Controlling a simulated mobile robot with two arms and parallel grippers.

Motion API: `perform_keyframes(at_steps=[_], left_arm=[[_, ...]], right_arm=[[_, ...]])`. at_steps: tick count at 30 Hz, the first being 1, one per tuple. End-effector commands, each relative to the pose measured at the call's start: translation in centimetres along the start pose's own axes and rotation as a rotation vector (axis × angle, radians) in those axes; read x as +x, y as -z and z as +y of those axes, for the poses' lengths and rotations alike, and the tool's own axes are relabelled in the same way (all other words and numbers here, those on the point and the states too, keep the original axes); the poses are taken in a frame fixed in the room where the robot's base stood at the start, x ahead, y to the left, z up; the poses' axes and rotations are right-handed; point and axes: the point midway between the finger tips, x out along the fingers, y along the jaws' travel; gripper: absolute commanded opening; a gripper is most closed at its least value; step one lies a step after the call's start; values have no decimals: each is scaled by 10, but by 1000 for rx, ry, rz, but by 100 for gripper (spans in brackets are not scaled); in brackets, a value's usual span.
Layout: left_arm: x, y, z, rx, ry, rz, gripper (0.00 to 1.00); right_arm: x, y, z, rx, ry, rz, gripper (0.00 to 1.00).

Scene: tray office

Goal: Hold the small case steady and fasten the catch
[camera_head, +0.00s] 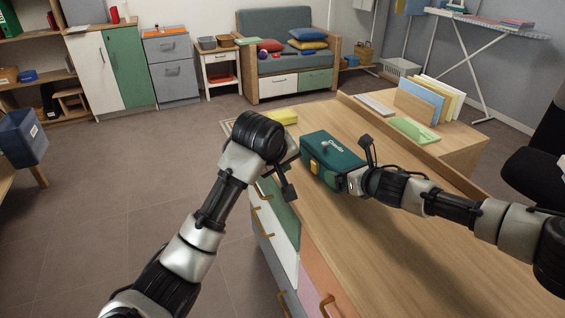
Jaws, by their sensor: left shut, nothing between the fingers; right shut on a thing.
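The small case (331,147) is dark teal with a lettered lid. It sits at the near left edge of the wooden desk (400,213), and its lid looks closed. The yellow catch (314,167) is on its front left face; I cannot tell whether it is fastened. My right gripper (358,180) is shut on the right end of the case. My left gripper (291,168) is shut and empty, just left of the case, near the catch and apart from it as far as I can see. The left wrist hides part of the desk's left edge.
A yellow item (283,117) lies at the desk's far left corner. Drawers (283,235) are below the left edge. The desk's middle is clear.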

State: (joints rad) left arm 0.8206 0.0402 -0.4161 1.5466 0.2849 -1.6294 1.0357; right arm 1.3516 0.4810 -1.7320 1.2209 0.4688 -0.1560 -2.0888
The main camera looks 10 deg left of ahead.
Motion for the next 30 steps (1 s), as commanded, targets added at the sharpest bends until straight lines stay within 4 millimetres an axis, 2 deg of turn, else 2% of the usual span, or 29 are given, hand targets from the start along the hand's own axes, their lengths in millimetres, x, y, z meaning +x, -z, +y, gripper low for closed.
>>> perform_keyframes(at_steps=[11, 12, 23, 26, 30], left_arm=[[0, 0, 0, 0, 0, 0, 0], [0, 0, 0, 0, 0, 0, 0], [0, 0, 0, 0, 0, 0, 0], [0, 0, 0, 0, 0, 0, 0], [0, 0, 0, 0, 0, 0, 0]], right_arm=[[0, 0, -1, 1, 2, 0, 61], [0, 0, -1, 1, 2, 0, 100], [-6, 0, -2, 1, 2, 0, 100], [-17, 0, -2, 2, 1, 0, 100], [-41, 0, -2, 0, 3, 0, 100]])
